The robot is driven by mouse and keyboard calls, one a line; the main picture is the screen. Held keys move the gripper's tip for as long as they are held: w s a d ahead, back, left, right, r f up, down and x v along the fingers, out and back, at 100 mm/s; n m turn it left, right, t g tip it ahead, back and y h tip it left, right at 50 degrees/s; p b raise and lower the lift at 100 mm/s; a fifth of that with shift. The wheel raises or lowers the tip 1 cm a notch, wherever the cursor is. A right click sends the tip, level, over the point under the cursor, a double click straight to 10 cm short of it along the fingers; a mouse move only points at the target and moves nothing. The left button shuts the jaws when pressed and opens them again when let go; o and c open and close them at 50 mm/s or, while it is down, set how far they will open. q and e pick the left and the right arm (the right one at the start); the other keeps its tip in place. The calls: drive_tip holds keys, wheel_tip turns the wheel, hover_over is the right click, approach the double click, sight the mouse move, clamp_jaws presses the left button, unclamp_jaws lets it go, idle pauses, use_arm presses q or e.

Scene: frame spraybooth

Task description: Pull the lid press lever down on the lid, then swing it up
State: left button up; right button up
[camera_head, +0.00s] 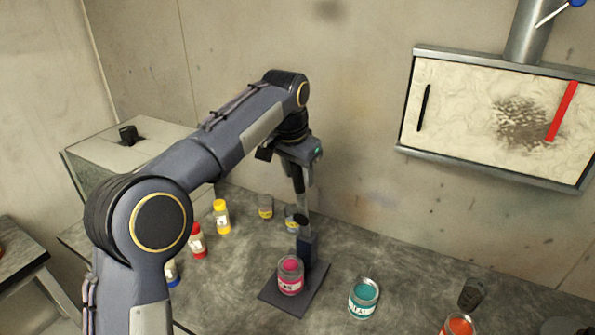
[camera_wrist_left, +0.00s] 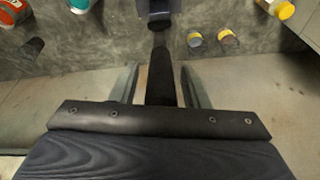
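The lid press (camera_head: 306,247) stands on a dark base plate (camera_head: 300,302) on the worktop. A can with a pink top (camera_head: 290,275) sits on that plate in front of the post. The black press lever (camera_head: 298,186) points up from the post. In the left wrist view the lever (camera_wrist_left: 160,78) runs between my two fingers. My left gripper (camera_head: 301,178) is open around the lever, pointing down, with a narrow gap visible on each side. I cannot tell a separate lid from the can's pink top. My right gripper is out of view.
A teal can (camera_head: 363,298) and an orange can (camera_head: 457,325) stand to the right, with a dark cup (camera_head: 472,293) behind. Yellow (camera_head: 222,217) and red (camera_head: 197,241) bottles stand left. Two small jars (camera_head: 265,206) are behind the press. A framed panel (camera_head: 495,115) hangs on the wall.

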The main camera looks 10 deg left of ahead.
use_arm(q)
drive_tip(key=shift+o, duration=0.2)
drive_tip(key=shift+r, duration=0.1)
drive_tip(key=v, duration=0.7)
drive_tip(key=shift+s+r, duration=0.15)
drive_tip(key=shift+r, duration=0.2)
drive_tip(key=shift+f, duration=0.1)
